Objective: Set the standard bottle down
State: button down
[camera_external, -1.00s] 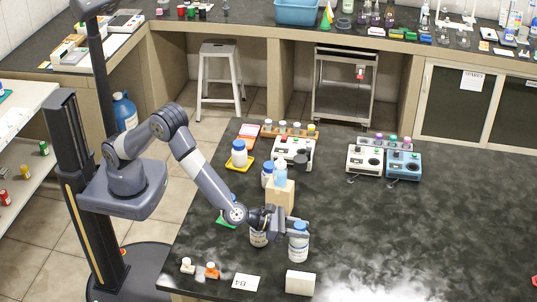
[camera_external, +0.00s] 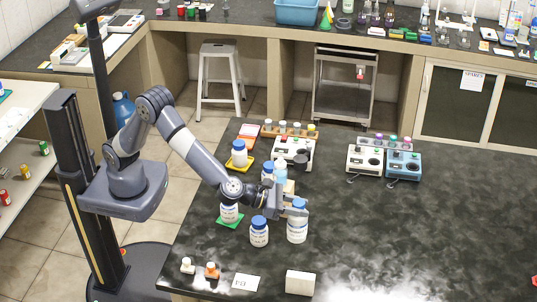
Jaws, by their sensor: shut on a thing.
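My gripper (camera_external: 299,208) is shut on a white bottle with a blue cap and a label (camera_external: 297,229), holding it near the top. I cannot tell whether its base touches the dark bench. A similar blue-capped bottle (camera_external: 259,234) stands just left of it, apart from it. Another white bottle (camera_external: 229,213) stands on a green mat (camera_external: 236,223), partly covered by my arm. Which of these is the standard bottle is not readable from the labels.
Behind my gripper are a tan block (camera_external: 290,187) and a blue-capped bottle (camera_external: 267,170). A bottle (camera_external: 239,153) stands on a yellow tray. A white block (camera_external: 300,282), a card (camera_external: 245,282) and small items lie in front.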

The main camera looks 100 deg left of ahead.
jog(key=s+d+h+b, duration=0.1)
jog(key=s+d+b, duration=0.15)
jog(key=s, duration=1.05)
jog(key=s+d+b, duration=0.1)
jog(key=s+b, duration=0.2)
jog(key=s, duration=0.9)
notch_tip(320, 180, down, 9)
jog(key=shift+f+m+b, duration=0.2)
jog(key=shift+m+b, duration=0.2)
jog(key=shift+b, duration=0.05)
jog(key=shift+s, duration=0.1)
jog(key=shift+f, duration=0.2)
jog(key=c, duration=1)
grip_release()
jog(key=shift+r, duration=0.15)
